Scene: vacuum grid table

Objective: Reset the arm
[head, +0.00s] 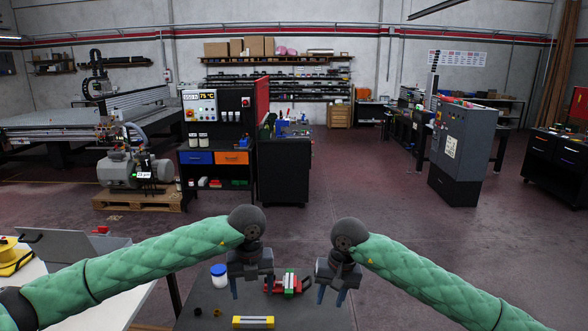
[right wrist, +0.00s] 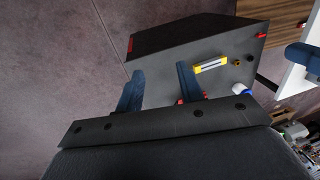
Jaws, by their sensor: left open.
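My left gripper (head: 251,286) is open and empty above the dark grey table (head: 205,294). My right gripper (head: 331,295) is open and empty to its right, near the table's right side. Both point downward, with the arms bent inward in green padded sleeves. In the right wrist view, the right gripper's two blue fingers (right wrist: 158,88) are spread apart with nothing between them. The table (right wrist: 175,55) lies beyond the fingers there.
A blue-lidded white jar (head: 219,277), a red and green vise (head: 290,284), a yellow-ended grey bar (head: 253,322) and small dark parts (head: 197,311) are on the table. A white table (head: 85,292) with an open case stands left.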

